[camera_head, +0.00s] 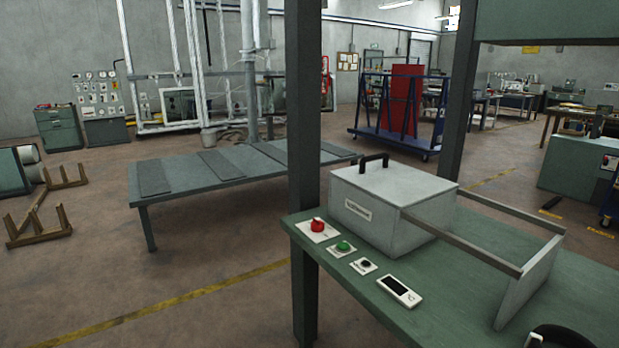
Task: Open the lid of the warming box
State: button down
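The warming box (385,215) is a light grey metal box on the green workbench (445,315), right of the picture's middle. Its flat lid (393,182) lies shut on top. A black arched handle (374,158) stands near the lid's far left edge. A white label is on the front face. The inside of the box is hidden.
A red knob (317,225), a green button (344,246), a black knob and a small display line the bench's left edge. Rails (462,243) run right from the box to an end panel (525,290). A dark post (304,170) stands left. An unclear dark curved piece (562,336) is bottom right.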

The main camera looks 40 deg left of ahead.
aim_at(401, 187)
jog(key=u, duration=0.75)
jog(key=k, duration=0.3)
jog(key=u, duration=1.5)
jog(key=i, duration=1.45)
jog(key=z, duration=0.7)
jog(key=i, duration=0.6)
jog(key=z, duration=0.5)
